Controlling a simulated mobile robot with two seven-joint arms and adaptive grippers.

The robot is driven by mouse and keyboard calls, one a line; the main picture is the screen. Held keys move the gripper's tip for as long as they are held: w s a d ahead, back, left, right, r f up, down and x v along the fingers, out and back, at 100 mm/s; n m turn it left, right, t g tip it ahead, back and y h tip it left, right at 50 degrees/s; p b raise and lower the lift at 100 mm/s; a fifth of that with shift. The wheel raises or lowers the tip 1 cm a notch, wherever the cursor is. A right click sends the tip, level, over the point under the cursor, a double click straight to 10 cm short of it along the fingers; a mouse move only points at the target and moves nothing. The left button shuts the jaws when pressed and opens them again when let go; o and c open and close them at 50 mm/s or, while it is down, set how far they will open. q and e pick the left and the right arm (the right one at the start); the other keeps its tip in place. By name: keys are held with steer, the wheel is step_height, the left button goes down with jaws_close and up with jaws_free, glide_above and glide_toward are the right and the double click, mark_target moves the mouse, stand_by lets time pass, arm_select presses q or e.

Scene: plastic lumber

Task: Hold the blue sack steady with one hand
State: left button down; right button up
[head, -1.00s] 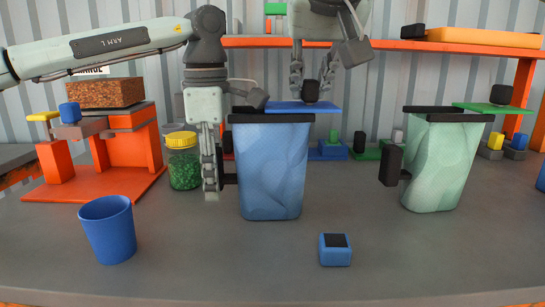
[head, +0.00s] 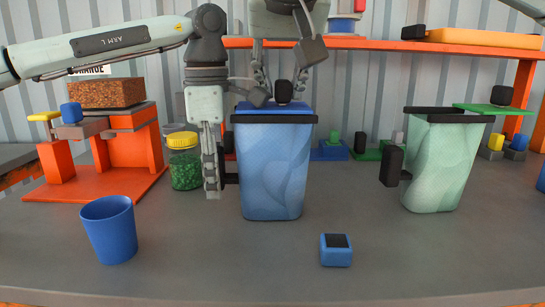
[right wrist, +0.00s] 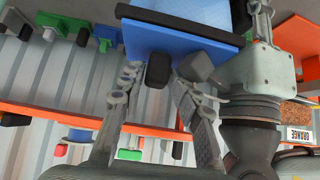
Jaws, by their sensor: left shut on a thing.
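The blue sack (head: 273,170) stands upright on the table in the head view, with a black rim and a black handle (head: 231,178) on its left side. My left gripper (head: 212,192) points down at this handle and is shut on it; the handle is partly hidden. A blue lid (head: 248,106) with a black knob (head: 283,92) lies across the sack's top. My right gripper (head: 277,84) is above the lid, fingers apart around the knob. In the right wrist view the knob (right wrist: 158,70) shows between the spread fingertips, with gaps beside it.
A blue cup (head: 109,230) and a small blue block (head: 336,250) stand in front. A green jar (head: 185,168) is close left of my left gripper.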

arm_select(q)
steer(key=shift+s+f, duration=0.1)
steer(key=shift+f, duration=0.3)
arm_select(e)
steer(key=shift+o, duration=0.2)
steer(key=shift+d+r, duration=0.15)
steer(key=shift+r, duration=3.35)
arm_select(q)
steer(key=c, duration=1.1)
jaws_free()
steer(key=shift+r, duration=0.1)
